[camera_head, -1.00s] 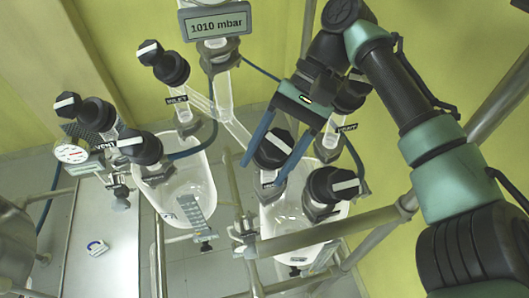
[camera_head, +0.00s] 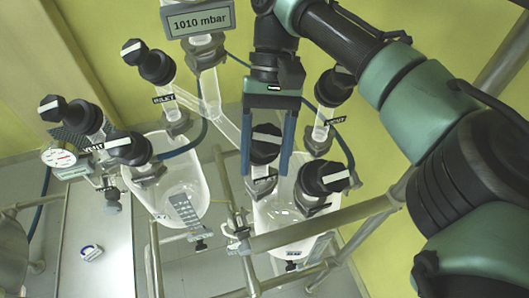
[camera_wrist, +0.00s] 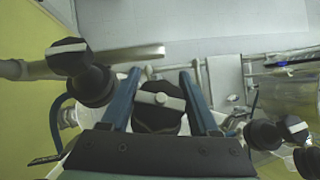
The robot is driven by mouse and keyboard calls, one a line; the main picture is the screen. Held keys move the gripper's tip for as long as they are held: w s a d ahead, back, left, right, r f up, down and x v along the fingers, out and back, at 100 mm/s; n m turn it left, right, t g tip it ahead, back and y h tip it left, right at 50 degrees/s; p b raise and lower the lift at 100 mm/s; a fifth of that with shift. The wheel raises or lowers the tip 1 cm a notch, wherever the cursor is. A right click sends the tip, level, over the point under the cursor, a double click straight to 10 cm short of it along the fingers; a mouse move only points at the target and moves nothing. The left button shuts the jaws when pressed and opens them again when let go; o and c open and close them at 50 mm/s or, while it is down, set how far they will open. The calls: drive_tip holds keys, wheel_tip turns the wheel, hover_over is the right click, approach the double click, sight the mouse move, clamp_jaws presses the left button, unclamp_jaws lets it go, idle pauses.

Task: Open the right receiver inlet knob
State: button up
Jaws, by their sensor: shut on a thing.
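The right receiver inlet knob (camera_head: 266,148) is black with a white bar, above a tag reading INLET. It sits at the top of the right glass receiver (camera_head: 262,212). My gripper (camera_head: 266,168) reaches down over it, one blue finger on each side, and is shut on it. In the wrist view the knob (camera_wrist: 160,106) lies between the two fingers (camera_wrist: 160,74). Its white bar runs nearly crosswise, from finger to finger. The lower part of the knob is partly hidden.
A black knob (camera_head: 322,178) stands close right of my gripper, with the right vent knob (camera_head: 334,88) behind it. The left receiver (camera_head: 178,195) has its own knobs. A pressure display (camera_head: 198,20) reads 1010 mbar. Metal rails (camera_head: 320,229) cross in front.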

sight(268, 135)
drive_tip(key=o, duration=1.4)
drive_tip(key=shift+v, duration=3.7)
drive_tip(key=shift+s, duration=0.1)
